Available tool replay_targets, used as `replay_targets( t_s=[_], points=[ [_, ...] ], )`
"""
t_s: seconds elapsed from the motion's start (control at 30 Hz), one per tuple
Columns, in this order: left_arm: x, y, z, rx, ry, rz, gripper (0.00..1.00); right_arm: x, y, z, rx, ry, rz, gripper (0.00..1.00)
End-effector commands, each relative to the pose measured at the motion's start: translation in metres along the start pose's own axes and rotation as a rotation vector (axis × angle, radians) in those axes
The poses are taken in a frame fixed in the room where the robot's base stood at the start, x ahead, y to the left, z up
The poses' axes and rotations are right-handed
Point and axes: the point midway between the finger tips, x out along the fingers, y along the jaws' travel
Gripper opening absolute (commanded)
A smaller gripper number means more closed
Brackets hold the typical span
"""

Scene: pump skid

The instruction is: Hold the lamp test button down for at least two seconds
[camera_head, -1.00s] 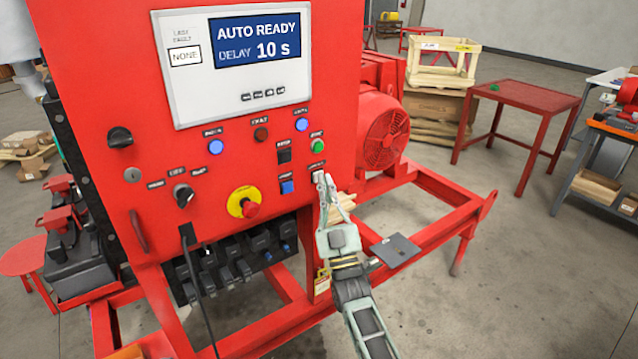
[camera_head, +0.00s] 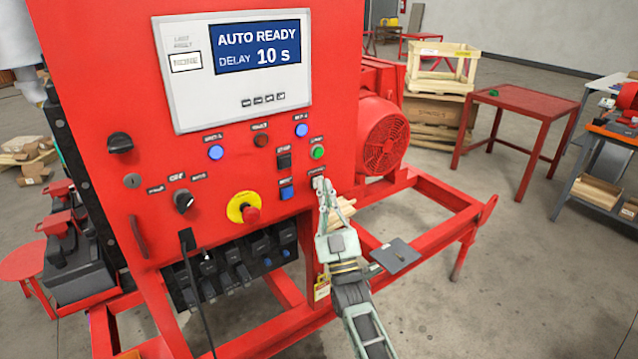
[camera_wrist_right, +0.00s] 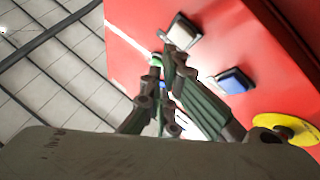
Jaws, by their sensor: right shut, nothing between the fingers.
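The lamp test button seems to be under the small label (camera_head: 317,169) below the green light, at the right edge of the red panel. My right gripper (camera_head: 321,184) is shut and empty, its fingertips at that spot. They cover the button there, so I cannot tell whether they touch or press it. In the right wrist view the fingers (camera_wrist_right: 172,72) point toward the red panel, and no lamp test button can be made out. My left gripper is not in view.
The red panel (camera_head: 90,90) has a screen (camera_head: 257,44) reading AUTO READY, DELAY 10 s. A red emergency stop (camera_head: 251,214) sits lower left.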

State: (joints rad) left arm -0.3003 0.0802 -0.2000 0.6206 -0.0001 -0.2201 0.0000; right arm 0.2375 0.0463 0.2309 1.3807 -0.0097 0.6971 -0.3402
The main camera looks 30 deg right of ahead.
Motion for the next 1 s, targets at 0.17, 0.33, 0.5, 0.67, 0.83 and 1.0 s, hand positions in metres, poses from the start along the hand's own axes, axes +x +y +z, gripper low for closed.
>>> replay_targets(
  t_s=[0.17,0.33,0.5,0.67,0.83,1.0],
  points=[
    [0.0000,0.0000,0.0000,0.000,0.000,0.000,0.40,-0.0001,0.0000,0.0000,0.000,0.000,0.000,0.00],
    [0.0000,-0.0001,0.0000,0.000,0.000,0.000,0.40,-0.0001,0.0000,0.0000,0.000,0.000,0.000,0.00],
    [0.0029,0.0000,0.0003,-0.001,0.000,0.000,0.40,0.0009,-0.0013,0.0016,0.000,0.000,0.000,0.00],
    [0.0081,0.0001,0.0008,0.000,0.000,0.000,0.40,0.0048,-0.0041,0.0043,0.000,0.001,0.000,0.00],
    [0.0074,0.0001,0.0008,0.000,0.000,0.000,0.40,0.0062,-0.0043,0.0040,0.000,0.000,0.000,0.00],
    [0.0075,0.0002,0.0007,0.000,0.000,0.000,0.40,0.0061,-0.0043,0.0041,0.000,0.000,0.000,0.00]
  ],
)
